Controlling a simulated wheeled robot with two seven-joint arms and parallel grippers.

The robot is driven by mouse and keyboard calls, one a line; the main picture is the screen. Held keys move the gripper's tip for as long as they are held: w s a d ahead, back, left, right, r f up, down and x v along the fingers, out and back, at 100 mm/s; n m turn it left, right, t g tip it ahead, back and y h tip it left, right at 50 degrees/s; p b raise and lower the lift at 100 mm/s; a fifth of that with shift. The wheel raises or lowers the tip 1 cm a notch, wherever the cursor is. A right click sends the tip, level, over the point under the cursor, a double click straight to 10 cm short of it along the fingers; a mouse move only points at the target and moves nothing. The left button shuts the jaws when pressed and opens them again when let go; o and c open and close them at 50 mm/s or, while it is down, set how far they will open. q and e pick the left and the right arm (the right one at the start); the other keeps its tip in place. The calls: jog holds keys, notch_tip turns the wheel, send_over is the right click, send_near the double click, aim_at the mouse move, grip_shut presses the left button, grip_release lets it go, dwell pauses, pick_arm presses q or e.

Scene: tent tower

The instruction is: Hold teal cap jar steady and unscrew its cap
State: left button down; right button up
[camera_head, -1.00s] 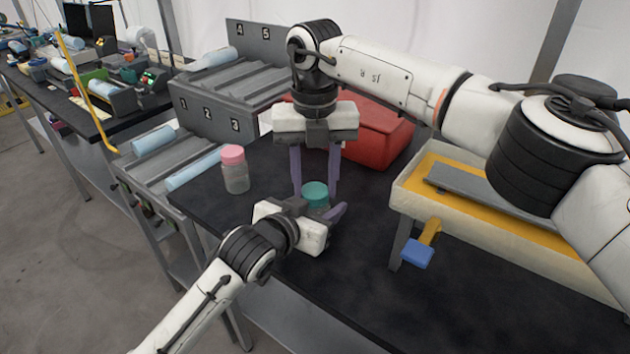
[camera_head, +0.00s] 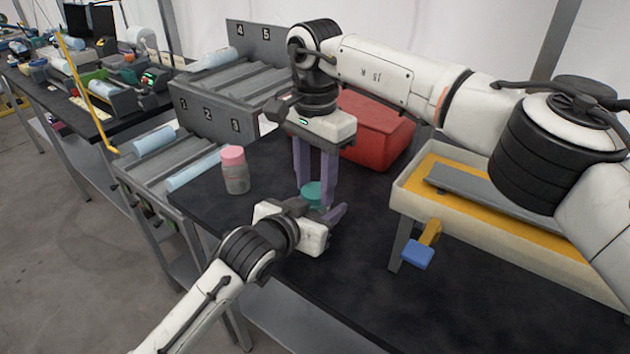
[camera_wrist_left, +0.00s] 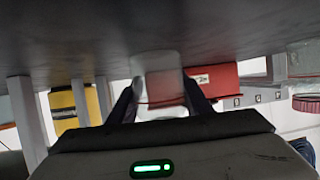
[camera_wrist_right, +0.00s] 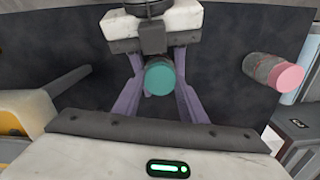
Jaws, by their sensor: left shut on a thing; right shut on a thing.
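The teal cap jar stands on the black table, and its teal cap (camera_head: 314,193) shows between the grippers in the head view. The cap also shows from above in the right wrist view (camera_wrist_right: 160,77). My left gripper (camera_head: 325,212) is shut on the jar's body from the near side; the clear jar (camera_wrist_left: 156,65) shows between its fingers in the left wrist view. My right gripper (camera_head: 314,190) points straight down from above and is shut on the cap. Most of the jar's body is hidden by the left gripper.
A pink-capped jar (camera_head: 234,170) stands to the left on the table. A red bin (camera_head: 375,130) is behind the grippers. A cream tray with a yellow inside (camera_head: 480,215) is at the right. A grey numbered rack (camera_head: 215,120) stands at the back left.

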aim_at(315, 191)
jog(key=n, duration=0.6)
jog(key=shift+r, duration=0.3)
jog(key=shift+r, duration=0.85)
jog(key=shift+r, duration=2)
pick_arm(q)
jog(key=c, duration=0.8)
grip_release()
jog(key=shift+c, duration=0.2)
jog(key=shift+s, duration=0.1)
